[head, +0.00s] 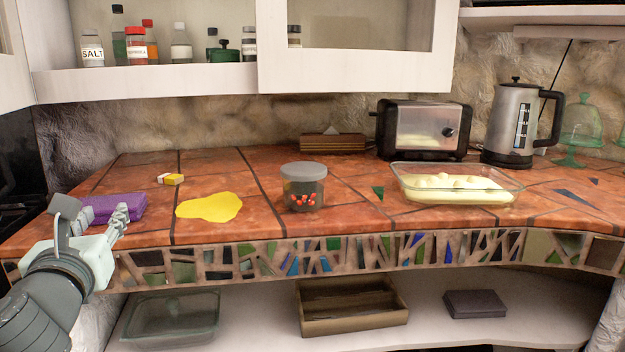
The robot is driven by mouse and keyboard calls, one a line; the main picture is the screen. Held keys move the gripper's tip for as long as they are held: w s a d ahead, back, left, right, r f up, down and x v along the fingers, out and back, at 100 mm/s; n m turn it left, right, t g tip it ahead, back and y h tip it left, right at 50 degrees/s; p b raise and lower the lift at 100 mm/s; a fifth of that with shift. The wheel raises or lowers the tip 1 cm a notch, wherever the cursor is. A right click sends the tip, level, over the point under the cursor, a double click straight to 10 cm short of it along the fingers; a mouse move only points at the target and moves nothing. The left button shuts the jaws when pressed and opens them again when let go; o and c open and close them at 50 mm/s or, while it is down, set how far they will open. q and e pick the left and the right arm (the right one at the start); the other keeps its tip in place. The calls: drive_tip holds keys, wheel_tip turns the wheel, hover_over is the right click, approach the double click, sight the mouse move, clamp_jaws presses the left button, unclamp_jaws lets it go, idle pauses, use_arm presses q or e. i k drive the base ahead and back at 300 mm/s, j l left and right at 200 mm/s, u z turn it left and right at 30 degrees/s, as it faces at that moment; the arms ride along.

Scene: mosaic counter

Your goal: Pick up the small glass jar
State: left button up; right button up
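The small glass jar (303,188) stands upright on the orange tiled counter (345,213), near the middle of its front part. It has a grey lid and a few small red items at its bottom. My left gripper (94,210) is at the counter's left front edge, well to the left of the jar and apart from it. Its two fingers are spread, with nothing seen held between them. A purple item (113,207) lies just behind the fingers and is partly hidden by them.
A yellow flat patch (209,207) lies left of the jar, with a small yellow-and-white box (171,179) behind it. A glass dish (455,187) of pale food stands to the right. A toaster (424,130) and a kettle (515,125) stand behind. A cabinet (360,73) overhangs the back.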

sight(303, 182)
drive_tip(key=i+l, duration=0.1)
drive_tip(key=l, duration=0.35)
drive_tip(key=i+l, duration=0.15)
drive_tip(key=l, duration=0.25)
drive_tip(key=i+l, duration=0.1)
drive_tip(key=l, duration=0.35)
drive_tip(key=i+l+u, duration=0.1)
drive_tip(key=l, duration=0.3)
